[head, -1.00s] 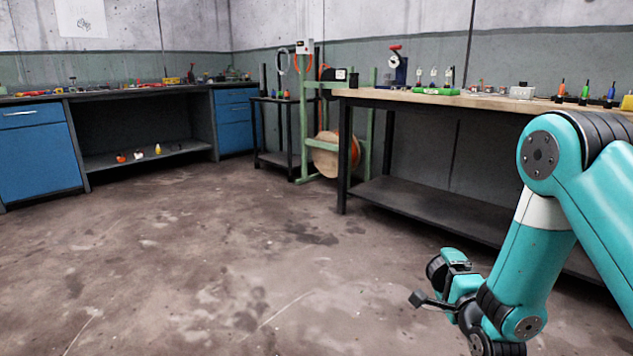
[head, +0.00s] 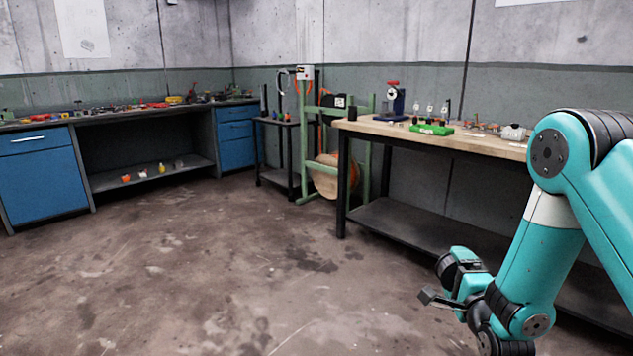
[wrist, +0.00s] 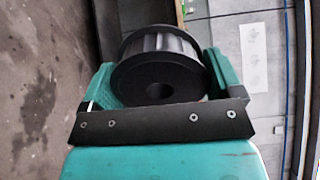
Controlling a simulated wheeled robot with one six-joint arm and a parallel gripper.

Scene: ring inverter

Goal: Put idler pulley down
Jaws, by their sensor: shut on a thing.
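The idler pulley (wrist: 158,68) is a dark, flanged wheel with a round bore, seen close up in the wrist view. My gripper (wrist: 160,85) is shut on it, with a teal finger at each side of the pulley. In the head view my gripper (head: 440,297) is at the lower right, out over the floor and in front of the wooden-topped bench. The pulley is too small and dark to make out clearly there.
A wooden-topped bench (head: 372,126) with a green tray (head: 431,129) and tools stands at the right. A green frame with a reel (head: 328,178) stands behind it. A dark workbench (head: 140,112) with blue drawers runs along the left. The floor (head: 190,270) between is clear.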

